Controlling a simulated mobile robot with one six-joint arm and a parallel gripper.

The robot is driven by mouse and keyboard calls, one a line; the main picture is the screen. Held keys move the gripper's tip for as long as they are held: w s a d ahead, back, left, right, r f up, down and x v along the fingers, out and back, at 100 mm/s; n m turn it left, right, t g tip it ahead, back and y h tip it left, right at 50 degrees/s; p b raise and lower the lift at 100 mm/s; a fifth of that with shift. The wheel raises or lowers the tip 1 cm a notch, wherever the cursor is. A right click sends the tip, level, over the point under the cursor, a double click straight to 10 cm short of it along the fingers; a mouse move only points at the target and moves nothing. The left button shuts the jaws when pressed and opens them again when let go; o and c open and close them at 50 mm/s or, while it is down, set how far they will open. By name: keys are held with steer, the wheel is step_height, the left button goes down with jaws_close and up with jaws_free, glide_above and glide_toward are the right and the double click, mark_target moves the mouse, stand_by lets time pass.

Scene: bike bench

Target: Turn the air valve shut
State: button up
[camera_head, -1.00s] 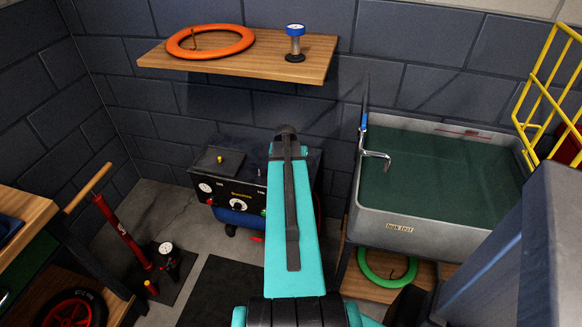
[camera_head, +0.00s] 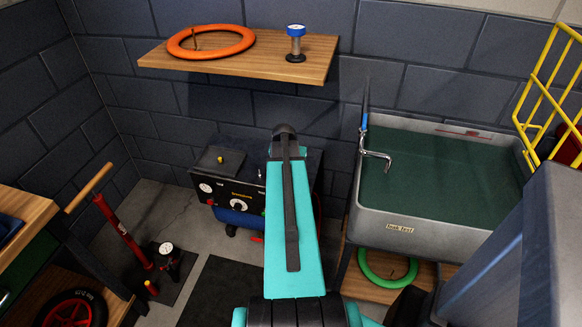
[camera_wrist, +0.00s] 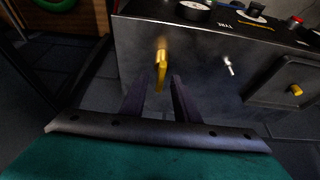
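A yellow lever (camera_wrist: 161,68), which looks like the air valve's handle, stands out from the dark grey face of the compressor unit (camera_head: 237,200). In the wrist view, my gripper (camera_wrist: 160,84) has two dark fingers apart, with the lever at the gap between their tips. I cannot tell whether either finger touches it. In the head view, my teal arm hides the lever and my fingers.
A small silver fitting (camera_wrist: 227,65) sits right of the lever, and a plate with a yellow knob (camera_wrist: 295,90) farther right. A grey sink (camera_head: 440,225) stands right of my arm. A wooden shelf (camera_head: 225,67) hangs above.

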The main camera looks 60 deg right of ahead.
steer(key=v, duration=1.3)
steer(key=shift+r, duration=0.35)
steer(key=shift+a, duration=0.1)
stand_by(0.3)
